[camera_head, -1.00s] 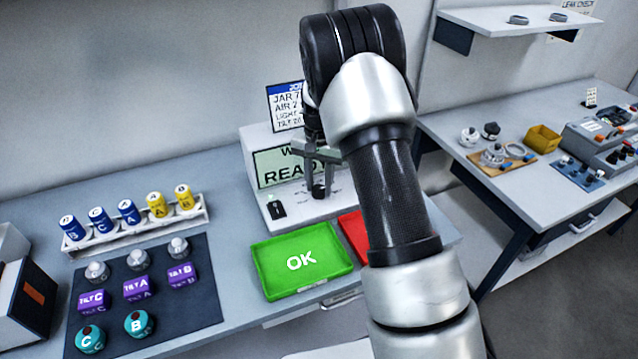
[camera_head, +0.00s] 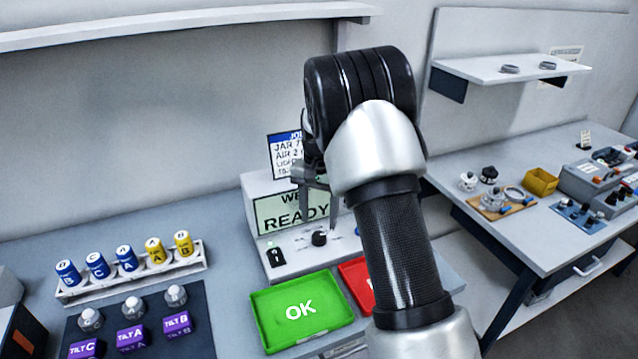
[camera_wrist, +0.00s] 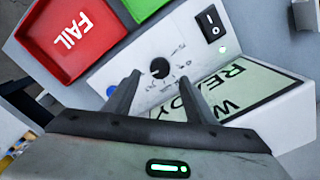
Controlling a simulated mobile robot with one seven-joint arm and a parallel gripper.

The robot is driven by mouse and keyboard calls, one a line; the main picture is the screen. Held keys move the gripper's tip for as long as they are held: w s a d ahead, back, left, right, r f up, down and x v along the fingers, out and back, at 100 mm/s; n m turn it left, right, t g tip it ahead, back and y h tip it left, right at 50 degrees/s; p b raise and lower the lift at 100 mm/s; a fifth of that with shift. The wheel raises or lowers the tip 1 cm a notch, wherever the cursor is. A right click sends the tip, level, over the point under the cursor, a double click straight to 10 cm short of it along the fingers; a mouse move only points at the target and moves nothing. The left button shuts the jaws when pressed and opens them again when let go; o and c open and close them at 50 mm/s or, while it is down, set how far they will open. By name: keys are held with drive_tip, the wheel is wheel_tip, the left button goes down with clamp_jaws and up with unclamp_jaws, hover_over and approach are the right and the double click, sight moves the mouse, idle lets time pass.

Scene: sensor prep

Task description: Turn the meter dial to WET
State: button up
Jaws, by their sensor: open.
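The meter (camera_head: 262,222) is a pale box with a green screen (camera_head: 280,216). The screen reads READY, under a line starting WE that is partly hidden. Its black round dial (camera_head: 319,238) is on the sloped front panel. The wrist view shows the dial (camera_wrist: 160,68) just beyond my fingertips, with small marks around it too small to read. The dial's pointer direction is unclear. My gripper (camera_head: 318,208) is open and empty, above the dial and apart from it; its two fingers (camera_wrist: 159,80) also show in the wrist view.
A black rocker switch (camera_head: 276,255) with a green light is left of the dial. The green OK tray (camera_head: 262,305) and red FAIL tray (camera_wrist: 50,52) lie in front of the meter. A card (camera_head: 285,150) stands behind. A rack of vials (camera_head: 75,290) is at left.

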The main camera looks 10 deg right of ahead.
sight(319, 235)
wheel_tip(319, 235, up, 12)
idle(0.3)
drive_tip(key=shift+r, duration=0.1)
